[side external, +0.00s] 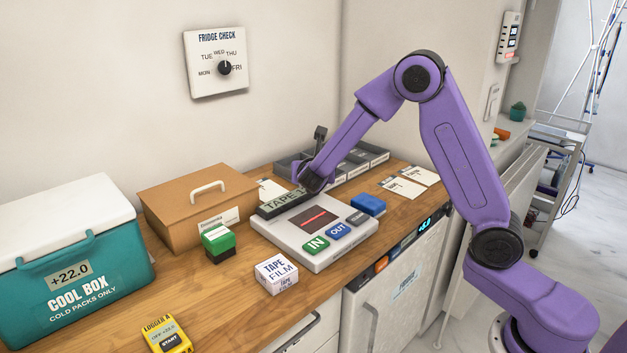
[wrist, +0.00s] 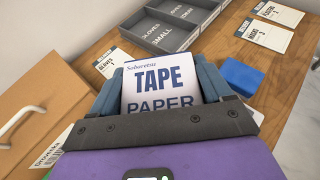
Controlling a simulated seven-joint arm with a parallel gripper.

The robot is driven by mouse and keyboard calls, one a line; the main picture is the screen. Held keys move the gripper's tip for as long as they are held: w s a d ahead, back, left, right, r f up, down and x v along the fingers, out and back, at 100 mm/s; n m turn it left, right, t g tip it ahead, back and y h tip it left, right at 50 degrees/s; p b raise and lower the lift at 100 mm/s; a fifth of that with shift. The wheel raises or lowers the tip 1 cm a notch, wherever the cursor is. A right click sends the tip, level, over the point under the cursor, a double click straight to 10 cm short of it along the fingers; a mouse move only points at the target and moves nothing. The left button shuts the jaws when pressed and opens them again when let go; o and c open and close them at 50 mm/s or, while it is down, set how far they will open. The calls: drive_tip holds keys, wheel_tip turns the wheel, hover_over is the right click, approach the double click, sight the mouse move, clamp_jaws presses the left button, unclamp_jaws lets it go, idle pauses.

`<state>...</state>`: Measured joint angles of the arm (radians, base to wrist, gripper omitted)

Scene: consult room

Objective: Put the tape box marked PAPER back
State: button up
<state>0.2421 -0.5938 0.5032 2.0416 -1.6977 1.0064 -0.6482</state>
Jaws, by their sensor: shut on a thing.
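The tape box marked PAPER (wrist: 158,88) is white with dark blue lettering. In the wrist view it sits between the blue fingers of my gripper, which is shut on it. In the side view my gripper (side external: 313,178) is low over the back of the counter, behind the grey scanner pad, and the box cannot be made out there. Whether the box touches the tray I cannot tell.
A TAPE FILM box (side external: 276,273) stands at the counter's front. The pad (side external: 300,240) has IN and OUT buttons. Around are a green stamp (side external: 218,241), a blue block (side external: 368,204), a brown box (side external: 195,205), a cool box (side external: 75,255) and grey glove trays (wrist: 165,33).

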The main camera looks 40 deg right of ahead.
drive_tip(key=shift+r, duration=1)
